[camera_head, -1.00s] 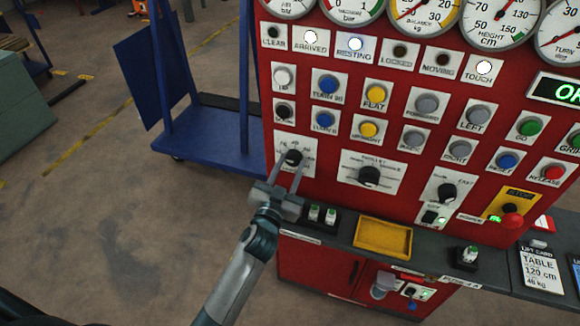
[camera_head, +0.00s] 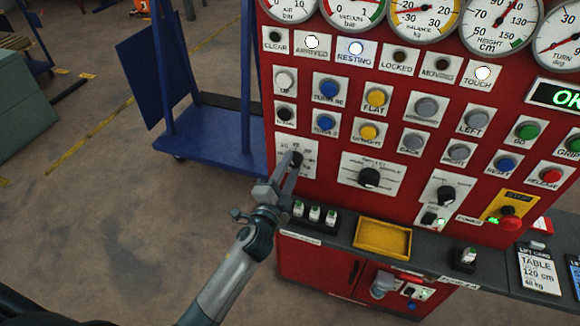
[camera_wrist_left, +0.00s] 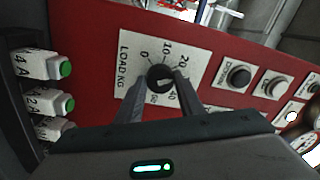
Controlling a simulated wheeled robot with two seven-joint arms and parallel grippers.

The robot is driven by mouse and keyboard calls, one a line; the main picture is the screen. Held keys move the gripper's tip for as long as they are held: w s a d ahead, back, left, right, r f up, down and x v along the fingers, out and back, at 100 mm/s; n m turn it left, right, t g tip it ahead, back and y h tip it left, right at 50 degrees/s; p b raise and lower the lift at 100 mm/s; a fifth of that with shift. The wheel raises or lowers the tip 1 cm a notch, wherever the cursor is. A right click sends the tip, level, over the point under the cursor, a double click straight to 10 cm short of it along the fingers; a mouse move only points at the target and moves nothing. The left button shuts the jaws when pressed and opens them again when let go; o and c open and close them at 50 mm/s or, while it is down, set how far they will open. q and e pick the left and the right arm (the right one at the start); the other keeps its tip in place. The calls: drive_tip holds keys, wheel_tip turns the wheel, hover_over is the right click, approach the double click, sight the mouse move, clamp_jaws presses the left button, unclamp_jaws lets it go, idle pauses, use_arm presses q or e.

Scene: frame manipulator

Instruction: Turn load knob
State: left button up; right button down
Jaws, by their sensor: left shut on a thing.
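The load knob is a black round knob on a white "LOAD KG" plate (camera_wrist_left: 126,66) on the red panel. In the left wrist view the load knob (camera_wrist_left: 158,77) sits between the two fingers of my left gripper (camera_wrist_left: 158,92), with the scale marks around it. In the head view my left gripper (camera_head: 289,172) is at the load knob (camera_head: 296,158) at the panel's lower left, shut on it and covering part of its plate. The knob's pointer direction is hard to make out. My right gripper is not in view.
Beside the load knob is a larger selector knob (camera_head: 369,178). Push buttons and gauges fill the panel above. A shelf below holds a yellow tray (camera_head: 383,238) and small green-topped blocks (camera_head: 314,213). A blue cart (camera_head: 215,140) stands at left; the floor in front is clear.

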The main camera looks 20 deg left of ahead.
use_arm(q)
drive_tip(key=m+p, duration=0.1)
drive_tip(key=m, duration=0.4)
drive_tip(key=shift+r+m, duration=0.1)
drive_tip(key=shift+m, duration=0.2)
idle(0.4)
drive_tip(key=o, duration=1.1)
drive_tip(key=shift+c, duration=0.2)
drive_tip(key=shift+s, duration=0.1)
